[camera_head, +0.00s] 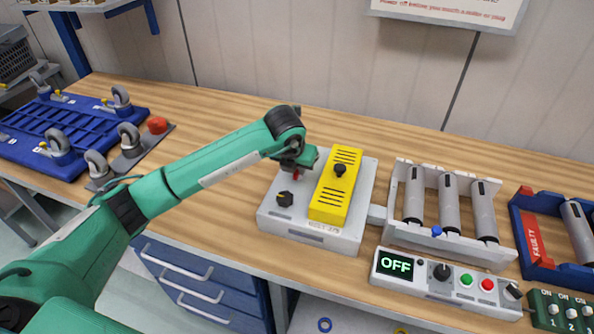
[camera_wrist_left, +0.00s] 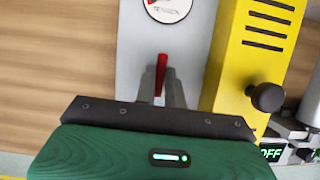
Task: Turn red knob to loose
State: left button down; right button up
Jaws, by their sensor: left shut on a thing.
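The red knob (camera_wrist_left: 161,75) shows as a red lever in the left wrist view, between the fingers of my left gripper (camera_wrist_left: 161,85). It stands on the light grey base (camera_head: 313,237), left of the yellow cover. In the head view my left gripper (camera_head: 296,172) is over the back left of that base and hides most of the knob; only a small red part (camera_head: 296,177) shows. My left gripper is shut on the knob. A round white label (camera_wrist_left: 168,8) marked with tension wording lies just beyond the knob. My right gripper is not in view.
The yellow slotted cover (camera_head: 336,185) with a black knob stands close right of my gripper. A black knob (camera_head: 285,199) sits in front. A roller rack (camera_head: 448,205) and control box reading OFF (camera_head: 396,264) are right. Blue caster frame (camera_head: 70,130) is left.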

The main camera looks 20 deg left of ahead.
pick_arm(q)
jog(key=shift+n, duration=0.3)
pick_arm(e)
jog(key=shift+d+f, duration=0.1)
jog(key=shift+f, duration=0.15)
pick_arm(q)
jog(key=c, duration=1.5)
grip_release()
